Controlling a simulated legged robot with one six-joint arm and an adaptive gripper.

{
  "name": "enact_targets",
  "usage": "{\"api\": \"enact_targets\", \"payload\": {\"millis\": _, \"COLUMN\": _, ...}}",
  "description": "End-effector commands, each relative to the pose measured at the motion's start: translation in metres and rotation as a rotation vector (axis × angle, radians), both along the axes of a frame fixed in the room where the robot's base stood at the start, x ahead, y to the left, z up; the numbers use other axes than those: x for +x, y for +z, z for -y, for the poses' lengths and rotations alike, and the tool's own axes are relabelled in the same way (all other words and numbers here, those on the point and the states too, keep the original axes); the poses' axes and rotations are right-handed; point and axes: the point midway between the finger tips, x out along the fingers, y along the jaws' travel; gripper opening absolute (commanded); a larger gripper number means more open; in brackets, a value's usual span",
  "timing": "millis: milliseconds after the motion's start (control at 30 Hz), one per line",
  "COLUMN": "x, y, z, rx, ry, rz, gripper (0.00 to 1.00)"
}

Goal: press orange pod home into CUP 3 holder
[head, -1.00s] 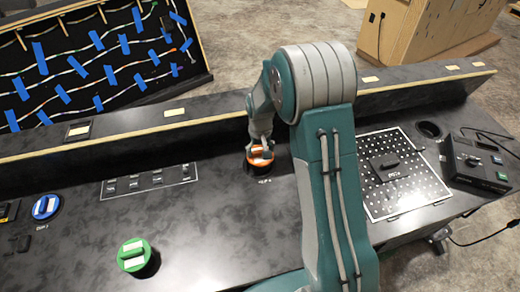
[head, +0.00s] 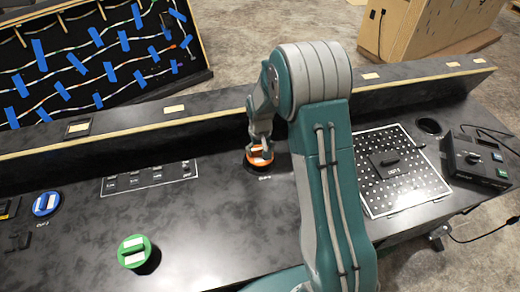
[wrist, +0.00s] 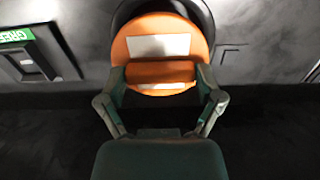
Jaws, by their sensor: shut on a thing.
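The orange pod (head: 260,162) is a round disc with a raised grip bar and white labels, on the black console just beyond the middle. My gripper (head: 260,147) reaches down onto it from above. In the wrist view the orange pod (wrist: 148,32) fills the upper middle, and my gripper (wrist: 160,83) has one finger on each side of its bar, shut on it. A dark round rim shows behind the pod at the upper right, probably the holder. A small printed label sits just in front of the pod; I cannot read it surely. How deep the pod sits is hidden.
A green pod (head: 134,251) stands at the front left and a blue pod (head: 46,204) at the far left. A switch panel (head: 150,178) lies left of the orange pod. A perforated plate (head: 400,185) and a control box (head: 477,158) are at right. A raised ledge runs behind.

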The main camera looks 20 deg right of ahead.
Motion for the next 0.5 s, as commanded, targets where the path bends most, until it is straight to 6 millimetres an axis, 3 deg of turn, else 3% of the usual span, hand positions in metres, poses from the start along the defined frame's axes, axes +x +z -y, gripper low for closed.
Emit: {"api": "enact_targets", "payload": {"millis": 500, "x": 0.0001, "y": -0.0086, "z": 0.0, "rx": 0.0, "ry": 0.0, "rz": 0.0, "gripper": 0.43}}
